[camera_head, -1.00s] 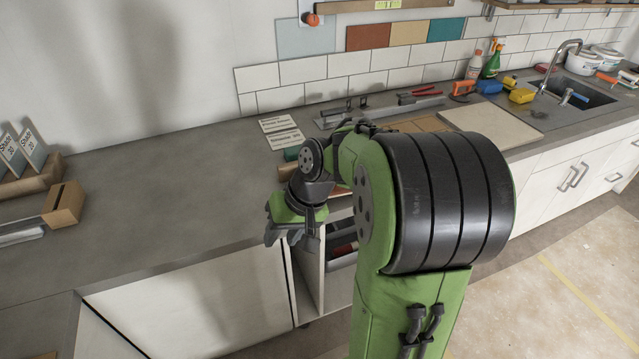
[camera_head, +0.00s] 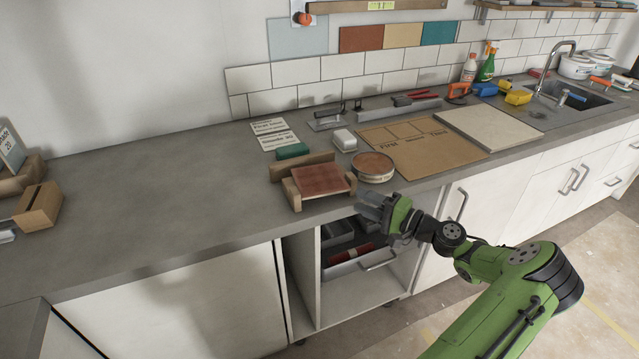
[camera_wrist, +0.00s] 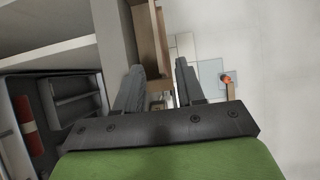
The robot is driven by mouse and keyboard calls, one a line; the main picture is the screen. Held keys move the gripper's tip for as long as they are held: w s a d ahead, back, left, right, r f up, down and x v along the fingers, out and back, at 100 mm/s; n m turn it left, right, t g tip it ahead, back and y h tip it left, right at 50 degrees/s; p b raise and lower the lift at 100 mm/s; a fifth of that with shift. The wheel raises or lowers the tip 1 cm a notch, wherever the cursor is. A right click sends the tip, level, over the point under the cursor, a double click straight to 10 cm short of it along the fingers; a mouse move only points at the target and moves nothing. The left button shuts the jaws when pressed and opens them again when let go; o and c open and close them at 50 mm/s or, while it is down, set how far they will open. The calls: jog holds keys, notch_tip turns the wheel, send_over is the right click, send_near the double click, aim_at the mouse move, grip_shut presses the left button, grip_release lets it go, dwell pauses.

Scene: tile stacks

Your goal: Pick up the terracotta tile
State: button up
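A terracotta tile (camera_head: 320,181) lies flat at the top of a small wooden holder (camera_head: 294,196), near the front edge of the grey counter. My gripper (camera_head: 368,207) is at the counter's front edge, to the right of the tile and apart from it. In the wrist view my gripper (camera_wrist: 160,68) has its two fingers spread with nothing held between them. The wooden holder (camera_wrist: 150,42) shows beyond the fingers there; I cannot make out the tile's face in that view.
A round tin (camera_head: 373,168) stands just right of the holder, with a green block (camera_head: 292,151) behind it. A cardboard sheet (camera_head: 425,151) lies further right. An open drawer (camera_head: 352,262) sticks out below the counter.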

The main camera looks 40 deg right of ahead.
aim_at(341, 192)
jog(key=b+x, duration=0.1)
jog(key=x, duration=0.7)
jog(key=shift+w+a+f+b, duration=0.1)
jog(key=shift+w+f+b, duration=0.05)
jog(key=shift+w+b, duration=0.2)
grip_shut()
